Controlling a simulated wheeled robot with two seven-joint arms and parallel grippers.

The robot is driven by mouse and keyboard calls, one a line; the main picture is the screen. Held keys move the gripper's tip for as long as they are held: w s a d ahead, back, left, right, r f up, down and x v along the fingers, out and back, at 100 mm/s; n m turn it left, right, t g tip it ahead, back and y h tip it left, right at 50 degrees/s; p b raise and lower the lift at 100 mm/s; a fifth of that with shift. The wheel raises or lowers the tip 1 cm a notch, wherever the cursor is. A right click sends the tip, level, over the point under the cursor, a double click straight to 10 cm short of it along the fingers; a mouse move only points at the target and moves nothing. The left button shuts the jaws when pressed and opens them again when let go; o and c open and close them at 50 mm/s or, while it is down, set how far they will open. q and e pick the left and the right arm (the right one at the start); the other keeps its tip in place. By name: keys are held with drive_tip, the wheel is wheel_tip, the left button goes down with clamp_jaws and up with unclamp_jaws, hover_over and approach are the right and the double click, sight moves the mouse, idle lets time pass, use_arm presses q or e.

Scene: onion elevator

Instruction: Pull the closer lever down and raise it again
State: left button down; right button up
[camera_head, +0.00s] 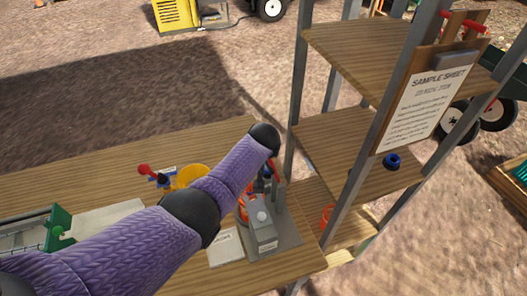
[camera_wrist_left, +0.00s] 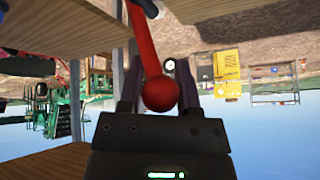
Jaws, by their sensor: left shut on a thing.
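The lever's red arm and round red knob (camera_wrist_left: 160,93) show large in the left wrist view, between the two dark fingers of my left gripper (camera_wrist_left: 160,72). The gripper is shut on the lever. In the head view my purple left arm reaches across the table and hides most of this gripper and the lever. A small bit of red (camera_head: 276,167) shows beside the arm's end, above a grey device (camera_head: 262,232) on a flat base. Another lever with a red knob (camera_head: 146,170) stands farther left on the table. My right gripper is not in view.
A metal-post shelf (camera_head: 350,150) with a sample sheet (camera_head: 425,98) stands close at the right of the table.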

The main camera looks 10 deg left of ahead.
use_arm(q)
drive_tip(key=shift+w+d+f+g+y, duration=0.2)
drive_tip(key=shift+d+g+y, duration=0.15)
drive_tip(key=shift+d, duration=0.25)
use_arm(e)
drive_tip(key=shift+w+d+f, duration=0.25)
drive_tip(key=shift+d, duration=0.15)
use_arm(q)
drive_tip(key=c, duration=0.6)
unclamp_jaws()
drive_tip(key=o, duration=0.3)
drive_tip(key=shift+d+r, duration=0.1)
drive_tip(key=shift+d, duration=0.05)
drive_tip(key=shift+w+r, duration=0.1)
drive_tip(key=shift+r, duration=0.1)
drive_tip(key=p+v, duration=0.6)
drive_tip(key=v, duration=0.3)
drive_tip(key=shift+s+r, duration=0.25)
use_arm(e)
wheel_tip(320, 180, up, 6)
